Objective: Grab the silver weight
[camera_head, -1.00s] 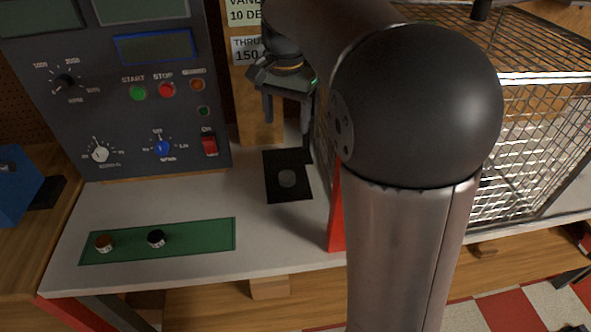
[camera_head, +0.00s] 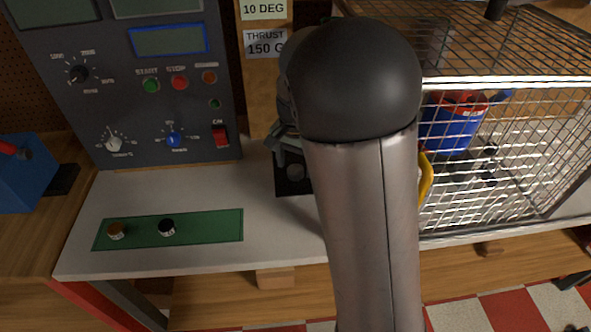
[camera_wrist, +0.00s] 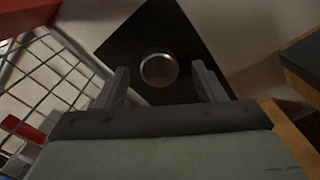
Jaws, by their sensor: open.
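The silver weight (camera_wrist: 159,70) is a small round metal disc on a black square pad (camera_wrist: 135,40). In the wrist view it lies ahead of and between the two open fingers of my gripper (camera_wrist: 163,82), with clear space to each finger. No finger is seen touching it. In the head view the weight (camera_head: 295,172) sits on the pad (camera_head: 292,188) on the white bench top, just left of my arm. My gripper (camera_head: 284,150) is mostly hidden behind my arm there; one finger shows just above the pad.
A control panel (camera_head: 130,90) stands behind at left. A green mat (camera_head: 200,228) holds a brown weight (camera_head: 116,231) and a black weight (camera_head: 166,227). A wire cage (camera_head: 520,150) with a blue-and-red rotor (camera_head: 450,125) stands at right. The bench front is clear.

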